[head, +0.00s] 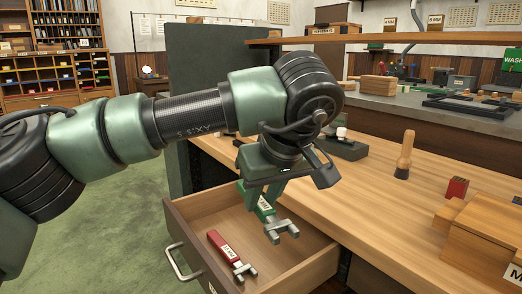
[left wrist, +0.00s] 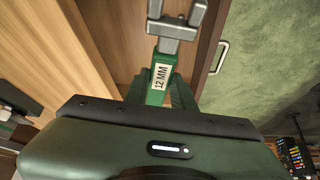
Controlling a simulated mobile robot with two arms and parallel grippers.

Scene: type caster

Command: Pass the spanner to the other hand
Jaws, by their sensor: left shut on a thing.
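My left gripper (head: 262,192) is shut on a green spanner (head: 281,231), holding it above the open drawer. The spanner's grey open jaw end sticks out below the fingers and tilts down toward the front right. In the left wrist view the spanner (left wrist: 160,79) sits between the fingers, with a label reading 12 MM and its forked grey head beyond them. A second spanner with a red handle (head: 220,243) lies in the drawer (head: 318,268), below and left of the held one. My right gripper does not show in either view.
The drawer stands pulled out under the wooden bench (head: 370,208), its metal handle (head: 180,264) at the left. A wooden-handled tool (head: 405,152), a small red block (head: 457,188) and a wooden box (head: 485,235) stand on the bench. The bench's middle is mostly clear.

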